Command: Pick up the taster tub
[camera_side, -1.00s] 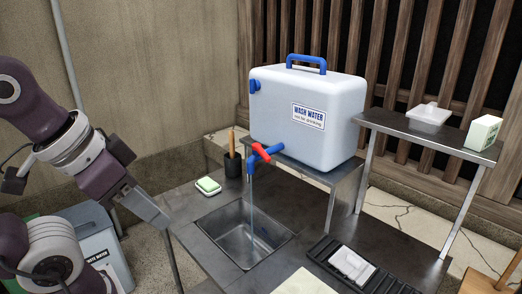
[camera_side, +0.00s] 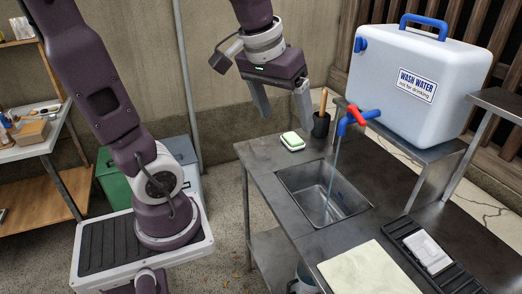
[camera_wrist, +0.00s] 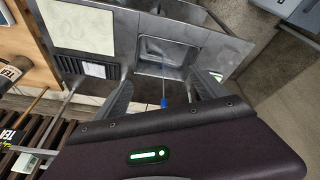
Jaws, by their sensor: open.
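A small white tub (camera_side: 428,252), which looks like the taster tub, rests in a black ribbed rack (camera_side: 404,228) at the right of the metal counter. No label can be read on it. My gripper (camera_side: 283,108) is open and empty, fingers pointing down. In the side view it appears above the back left of the counter, well left of the tub. The fingers (camera_wrist: 160,88) frame the sink area in the wrist view.
A sink (camera_side: 322,192) lies mid-counter, with water running from the blue tap with a red handle (camera_side: 357,117). A large wash-water container (camera_side: 405,75) stands behind.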

